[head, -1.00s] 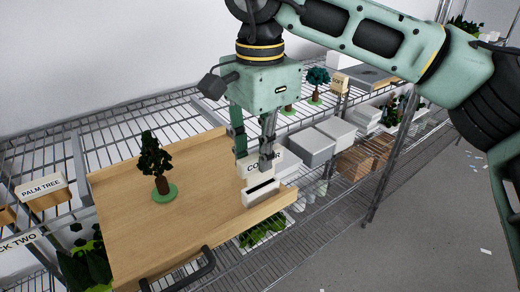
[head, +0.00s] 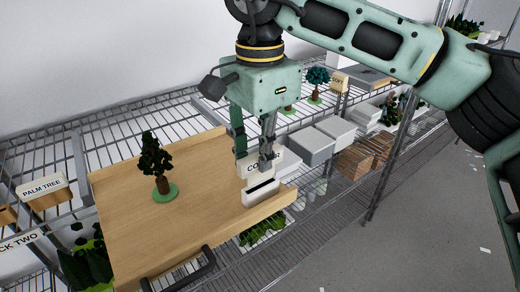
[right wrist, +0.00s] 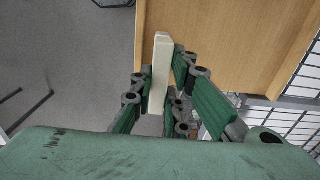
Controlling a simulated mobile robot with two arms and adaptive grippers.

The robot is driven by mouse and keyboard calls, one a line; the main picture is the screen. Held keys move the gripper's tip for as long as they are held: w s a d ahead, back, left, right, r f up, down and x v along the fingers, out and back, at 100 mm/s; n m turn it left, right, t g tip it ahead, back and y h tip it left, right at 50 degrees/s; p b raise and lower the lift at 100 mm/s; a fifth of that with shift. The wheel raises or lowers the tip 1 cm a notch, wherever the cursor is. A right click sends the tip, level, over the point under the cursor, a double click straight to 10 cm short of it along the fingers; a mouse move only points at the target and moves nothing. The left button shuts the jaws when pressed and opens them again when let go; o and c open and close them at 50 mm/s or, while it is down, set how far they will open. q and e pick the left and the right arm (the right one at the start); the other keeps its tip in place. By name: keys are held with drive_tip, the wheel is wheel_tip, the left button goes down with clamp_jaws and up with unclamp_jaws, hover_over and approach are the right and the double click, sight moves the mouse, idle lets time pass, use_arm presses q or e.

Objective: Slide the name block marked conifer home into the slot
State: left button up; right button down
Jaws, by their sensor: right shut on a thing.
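The name block (head: 262,161) is a cream block with dark letters. Only "CO" and "ER" show, since a finger of my right gripper (head: 254,155) covers the middle. My right gripper points down and is shut on this block. In the right wrist view the block (right wrist: 160,70) shows edge-on as a pale bar between the fingers. In the head view a white slot holder (head: 255,198) with a dark slot sits near the right edge of a wooden tray (head: 205,215). The block stands just above or behind the dark slot, and the slot still shows dark. I cannot tell whether they touch.
A dark model conifer (head: 155,160) on a green disc stands on the tray. The tray has a black handle (head: 190,270) at its front. Wire shelving (head: 130,120) lies behind, with a palm tree label (head: 42,187) at left and grey boxes (head: 310,147) at right.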

idle(0.4)
drive_tip(key=shift+f+b, duration=1.35)
drive_tip(key=shift+f, duration=0.7)
drive_tip(key=c, duration=1.6)
unclamp_jaws()
drive_tip(key=shift+c, duration=0.2)
drive_tip(key=shift+r, duration=0.1)
wheel_tip(320, 180, up, 12)
drive_tip(key=shift+f, duration=0.1)
